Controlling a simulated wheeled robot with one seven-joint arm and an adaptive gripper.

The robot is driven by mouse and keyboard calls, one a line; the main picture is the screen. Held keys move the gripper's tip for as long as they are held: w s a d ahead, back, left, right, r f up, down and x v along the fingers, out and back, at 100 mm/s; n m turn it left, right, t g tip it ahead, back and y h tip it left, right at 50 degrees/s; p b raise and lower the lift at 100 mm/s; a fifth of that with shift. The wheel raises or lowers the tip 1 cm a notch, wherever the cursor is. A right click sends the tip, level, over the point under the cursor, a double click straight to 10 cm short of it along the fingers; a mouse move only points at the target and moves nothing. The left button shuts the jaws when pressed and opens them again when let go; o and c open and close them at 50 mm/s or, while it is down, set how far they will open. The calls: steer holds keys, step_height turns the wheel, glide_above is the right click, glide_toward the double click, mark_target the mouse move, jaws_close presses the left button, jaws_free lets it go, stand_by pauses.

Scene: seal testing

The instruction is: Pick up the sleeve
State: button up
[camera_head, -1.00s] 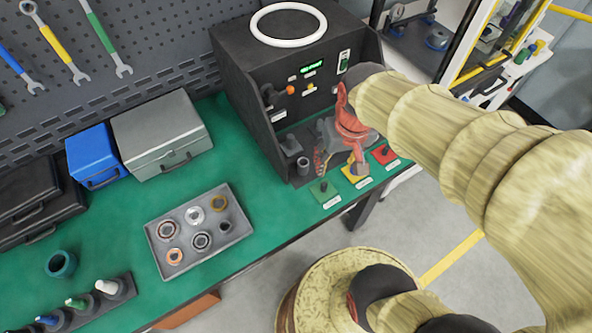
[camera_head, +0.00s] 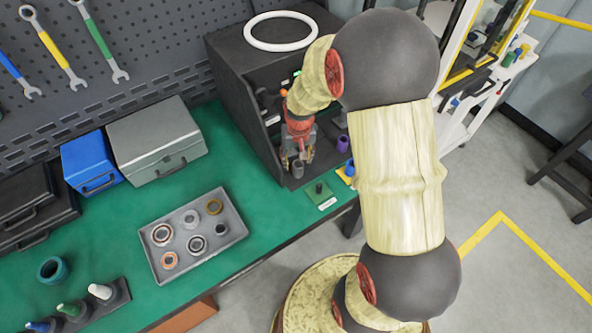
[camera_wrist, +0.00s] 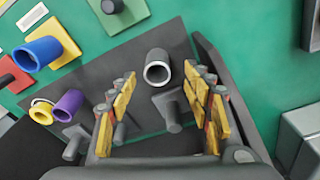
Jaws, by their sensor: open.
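A grey hollow sleeve (camera_wrist: 157,67) stands on the dark base plate of the tester, its round open end towards the wrist camera. In the head view the sleeve (camera_head: 297,169) shows just below my gripper (camera_head: 299,157), at the tester's front opening. In the wrist view my gripper (camera_wrist: 160,92) is open, with its yellow-padded fingers to the left and right. The sleeve lies ahead of the gap between the fingertips, apart from both.
A purple sleeve (camera_wrist: 69,103) and a blue sleeve (camera_wrist: 36,54) stand left in the wrist view. The tester housing (camera_head: 240,85) encloses my gripper closely. A tray (camera_head: 160,270) with several rings lies on the green bench, near a grey case (camera_head: 155,135).

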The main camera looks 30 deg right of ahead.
mark_target(298, 166)
steer(key=f, duration=0.1)
steer(key=f+b, duration=0.1)
steer(key=f, duration=0.1)
steer(key=f+b, duration=0.1)
steer(key=f, duration=0.1)
steer(key=shift+w+d+f, duration=0.2)
steer(key=shift+w+d, duration=0.05)
steer(key=shift+r, duration=0.1)
steer(key=c, duration=0.3)
jaws_close()
